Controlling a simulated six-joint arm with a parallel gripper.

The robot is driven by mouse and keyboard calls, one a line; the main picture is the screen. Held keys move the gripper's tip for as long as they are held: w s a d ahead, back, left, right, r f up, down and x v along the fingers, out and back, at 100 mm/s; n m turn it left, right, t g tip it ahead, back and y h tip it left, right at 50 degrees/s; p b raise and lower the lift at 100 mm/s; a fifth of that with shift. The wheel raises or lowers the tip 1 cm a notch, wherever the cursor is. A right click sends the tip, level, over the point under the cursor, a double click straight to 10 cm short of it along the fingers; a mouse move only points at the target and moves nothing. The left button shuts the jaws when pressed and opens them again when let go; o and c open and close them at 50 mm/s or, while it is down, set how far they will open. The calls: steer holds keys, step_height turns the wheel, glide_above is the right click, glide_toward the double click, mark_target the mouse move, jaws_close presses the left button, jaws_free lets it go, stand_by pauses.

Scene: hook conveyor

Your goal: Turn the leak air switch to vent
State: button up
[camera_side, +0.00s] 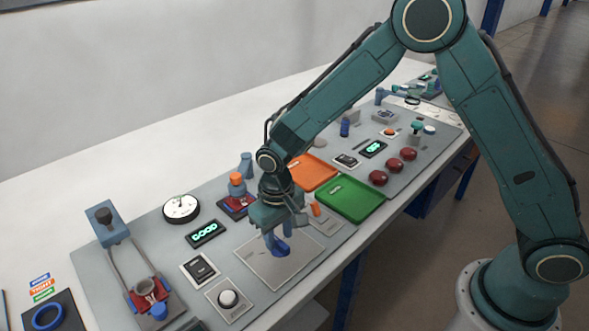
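My gripper (276,248) points down over the near-middle of the grey panel, above a square plate (262,262). Blue shapes show at its lower end; I cannot tell whether they are fingertips or a held part, or whether it is open. No part is readable as the leak air switch. A small orange lever-like part (315,209) shows just right of my gripper, partly hidden by it. A white round knob (228,298) sits on a square plate left of and nearer than my gripper. The vent marking cannot be read.
A green tray (349,212) and an orange tray (325,176) lie right of my gripper. Left are a lit "GOOD" display (204,233), a round dial (181,208) and a fixture with a clear cup (146,288). Red domes (408,154) stand farther right.

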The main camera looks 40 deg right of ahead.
steer(key=shift+f, duration=0.65)
steer(key=shift+c, duration=0.3)
jaws_close()
steer(key=shift+n, duration=0.3)
steer(key=n, duration=1.1)
steer(key=shift+n, duration=0.3)
